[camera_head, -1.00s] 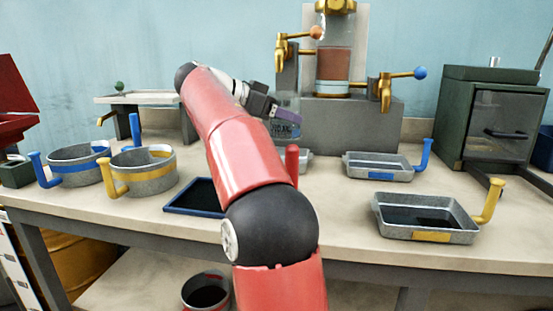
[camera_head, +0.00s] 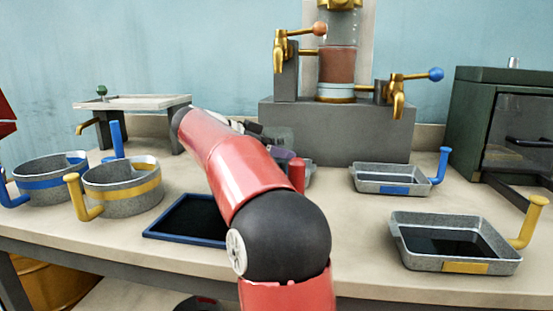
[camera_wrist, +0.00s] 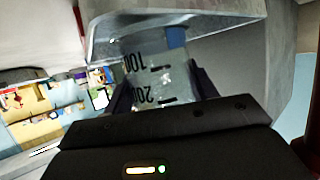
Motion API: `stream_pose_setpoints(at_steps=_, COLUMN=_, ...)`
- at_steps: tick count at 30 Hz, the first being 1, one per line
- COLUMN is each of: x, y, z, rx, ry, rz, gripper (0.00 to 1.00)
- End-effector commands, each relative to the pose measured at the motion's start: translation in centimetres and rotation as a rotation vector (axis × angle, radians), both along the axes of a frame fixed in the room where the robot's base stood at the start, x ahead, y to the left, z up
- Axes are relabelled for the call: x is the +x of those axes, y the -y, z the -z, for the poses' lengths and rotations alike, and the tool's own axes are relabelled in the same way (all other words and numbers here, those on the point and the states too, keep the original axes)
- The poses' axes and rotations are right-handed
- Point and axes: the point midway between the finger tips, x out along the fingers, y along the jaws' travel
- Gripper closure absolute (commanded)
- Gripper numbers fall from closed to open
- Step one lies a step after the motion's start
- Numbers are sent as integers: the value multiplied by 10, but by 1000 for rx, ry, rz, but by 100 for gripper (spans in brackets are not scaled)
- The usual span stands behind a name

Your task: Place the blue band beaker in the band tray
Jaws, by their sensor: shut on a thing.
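My gripper (camera_wrist: 165,95) is shut on a clear beaker (camera_wrist: 160,78) with black graduation marks, seen close up in the wrist view. A blue patch shows at the beaker's far end. In the head view the beaker (camera_head: 281,136) is partly hidden behind my red arm, in front of the grey block. A flat tray with a blue rim (camera_head: 185,238) and dark inside lies on the bench left of my arm. A grey pan with a blue band (camera_head: 394,190) and blue handle stands to the right. I cannot tell which is the band tray.
Round pots with a blue band (camera_head: 45,184) and a yellow band (camera_head: 122,201) stand at left. A pan with a yellow band (camera_head: 466,267) holds dark liquid at front right. A red handle (camera_head: 297,175) stands beside my arm. The brass-tapped apparatus (camera_head: 338,130) is behind.

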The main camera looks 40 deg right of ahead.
Motion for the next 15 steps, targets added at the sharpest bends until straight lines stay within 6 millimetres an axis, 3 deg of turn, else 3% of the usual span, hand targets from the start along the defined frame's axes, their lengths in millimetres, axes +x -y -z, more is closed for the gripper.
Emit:
stream_pose_setpoints(at_steps=3, x=-1, y=0, z=13, rx=-1, ry=0, rz=0, gripper=71)
stream_pose_setpoints(at_steps=10, x=0, y=0, z=14, rx=0, ry=1, rz=-1, gripper=71)
stream_pose_setpoints(at_steps=11, x=0, y=0, z=14, rx=0, ry=0, rz=-1, gripper=39)
stream_pose_setpoints(at_steps=15, x=0, y=0, z=14, rx=0, ry=0, rz=0, gripper=21)
